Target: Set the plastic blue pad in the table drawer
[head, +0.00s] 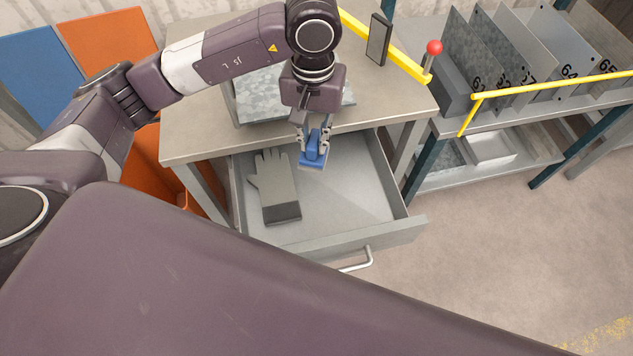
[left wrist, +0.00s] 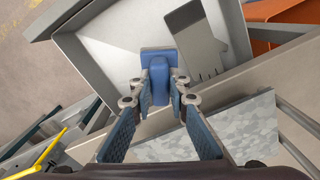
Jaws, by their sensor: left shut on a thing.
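The blue plastic pad (head: 312,152) is held in my left gripper (head: 315,140), over the open table drawer (head: 350,190). The pad has a raised grip block on a flat base, and it also shows in the left wrist view (left wrist: 160,65) between the two fingertips (left wrist: 161,85). The fingers are shut on its raised part. I cannot tell how far the pad is above the drawer floor. A grey glove (head: 273,185) lies in the left part of the drawer and also shows in the left wrist view (left wrist: 197,42). My right gripper is not in view.
The table top (head: 205,125) is behind the drawer, with metal sheets (head: 255,95) on it. A rack with numbered metal plates (head: 540,65) and a yellow bar (head: 560,86) stand at the right. The right part of the drawer is free. An orange bin (head: 150,165) is at the left.

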